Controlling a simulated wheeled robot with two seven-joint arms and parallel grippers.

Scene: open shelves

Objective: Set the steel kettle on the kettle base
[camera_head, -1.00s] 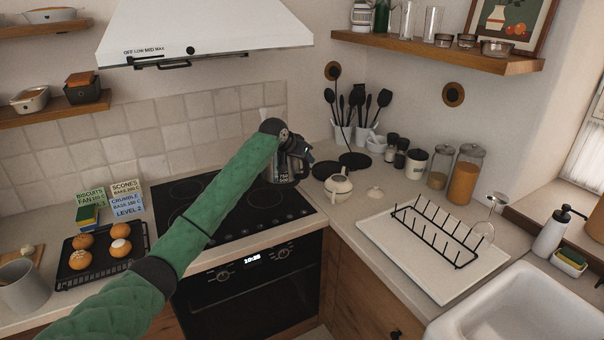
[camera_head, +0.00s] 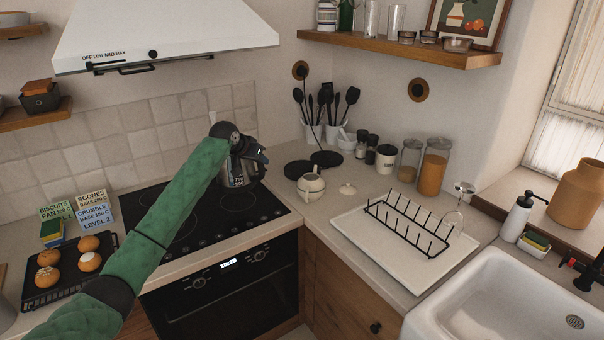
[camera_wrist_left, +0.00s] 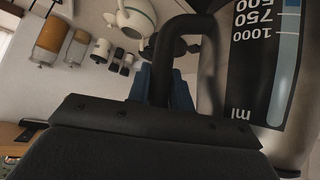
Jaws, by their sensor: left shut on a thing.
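The steel kettle (camera_head: 236,173) is at the back right of the black hob, partly hidden by my left arm; I cannot tell whether it touches the hob. My left gripper (camera_head: 250,152) is shut on its black handle. In the left wrist view the fingers (camera_wrist_left: 166,92) close around the handle (camera_wrist_left: 178,48), and the kettle's wall with its ml scale (camera_wrist_left: 262,60) fills the right side. Two flat black discs, a left one (camera_head: 297,169) and a right one (camera_head: 326,159), lie on the corner counter right of the kettle. A cord hangs to them from the wall socket; I cannot tell which is the kettle base.
A cream teapot (camera_head: 311,188) and its lid (camera_head: 348,189) stand in front of the discs. Utensil pots (camera_head: 342,138) stand behind them, with jars (camera_head: 432,172) to the right. A dish rack (camera_head: 408,225) sits on a white tray. The range hood (camera_head: 165,35) hangs above the hob.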

